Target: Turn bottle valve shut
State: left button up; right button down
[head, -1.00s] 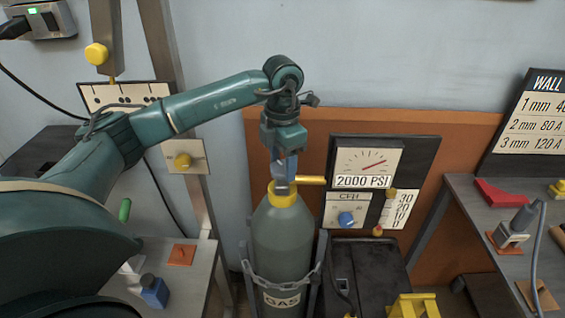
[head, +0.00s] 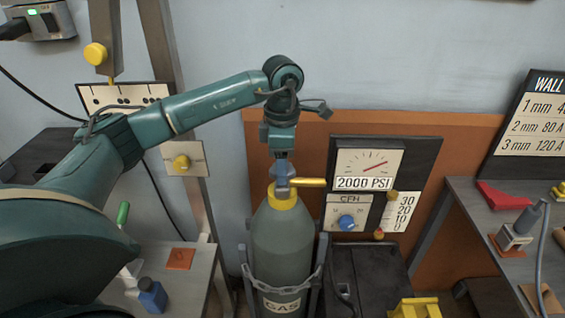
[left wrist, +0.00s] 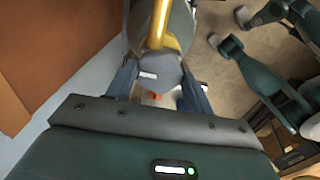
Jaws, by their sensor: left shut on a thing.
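The grey gas bottle (head: 280,245) stands upright, with a yellow collar (head: 283,197) and a chain around its body. My left gripper (head: 284,172) points straight down at its top and is shut on the bottle valve. In the left wrist view, the left fingers (left wrist: 158,88) lie on both sides of the grey valve top (left wrist: 158,68). The yellow bar (head: 308,182) sticks out to the right from the valve; it also shows in the left wrist view (left wrist: 163,25). The fingers partly hide the valve. My right gripper is not seen.
A gauge panel (head: 408,160) reading 2000 PSI stands right behind the bottle, with a blue knob (head: 347,222) below the dial. A bench with a red block (head: 503,196) is at the right. A grey bench with an orange square (head: 180,259) is at the left.

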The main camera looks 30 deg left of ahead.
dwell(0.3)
pick_arm(q)
jog(key=o, duration=1)
notch_tip(320, 180, up, 13)
jog(key=shift+r+p, duration=0.1)
jog(key=shift+p, duration=0.35)
